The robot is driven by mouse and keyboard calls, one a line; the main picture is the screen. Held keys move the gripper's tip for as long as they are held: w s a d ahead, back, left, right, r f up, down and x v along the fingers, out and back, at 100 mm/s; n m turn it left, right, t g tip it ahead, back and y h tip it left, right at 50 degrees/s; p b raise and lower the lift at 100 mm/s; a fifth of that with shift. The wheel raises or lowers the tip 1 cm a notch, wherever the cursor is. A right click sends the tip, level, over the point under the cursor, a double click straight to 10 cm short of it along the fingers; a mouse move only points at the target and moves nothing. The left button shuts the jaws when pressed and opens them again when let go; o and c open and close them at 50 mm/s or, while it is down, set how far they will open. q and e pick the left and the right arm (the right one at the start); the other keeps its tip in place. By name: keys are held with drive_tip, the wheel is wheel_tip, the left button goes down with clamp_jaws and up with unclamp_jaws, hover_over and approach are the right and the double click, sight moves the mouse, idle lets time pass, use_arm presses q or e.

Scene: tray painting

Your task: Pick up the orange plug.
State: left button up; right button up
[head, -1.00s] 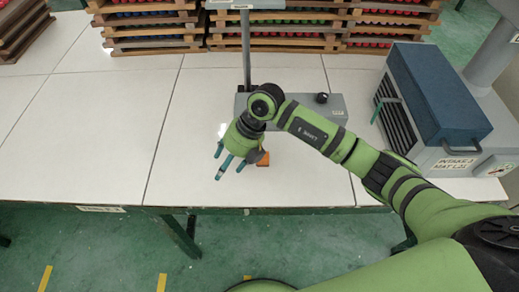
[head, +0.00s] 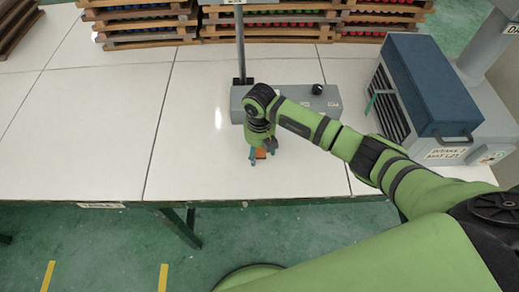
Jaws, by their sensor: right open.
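The orange plug (head: 261,154) is on the white table (head: 100,150), just in front of the grey box base. Only a small part of it shows below my right gripper. My right gripper (head: 262,155) points down over the plug, with its teal fingertips open on either side of it. Whether the fingers touch the plug cannot be seen. My left gripper is not in view.
A grey box base (head: 290,97) with a post and black knob stands right behind my right gripper. A blue-topped machine (head: 430,85) is at the right. Stacked trays (head: 150,25) line the back. The table's left side is clear.

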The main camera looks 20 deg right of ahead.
drive_tip(key=c, duration=1.2)
